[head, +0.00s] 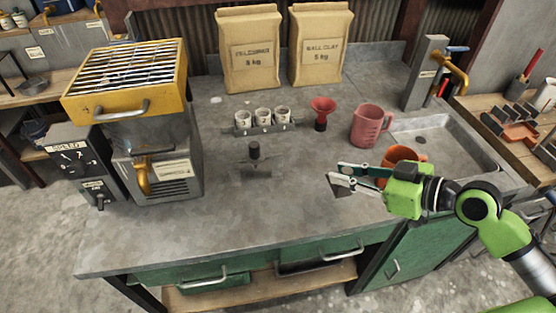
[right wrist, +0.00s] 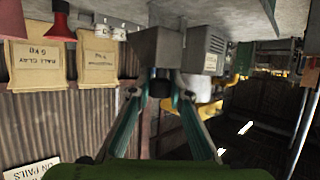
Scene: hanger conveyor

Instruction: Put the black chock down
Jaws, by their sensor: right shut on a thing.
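My right gripper (head: 332,176) is above the grey bench top (head: 215,220), right of its middle. A similar black-knobbed piece (head: 254,151) stands on the bench to the left. My left gripper is not in view.
A rack of white cups (head: 263,128), a red funnel (head: 321,113) and a pink jug (head: 369,126) stand behind. An orange cup (head: 402,156) is close behind my gripper, near the sink (head: 440,140). A yellow-topped machine (head: 150,130) stands left. The front bench is clear.

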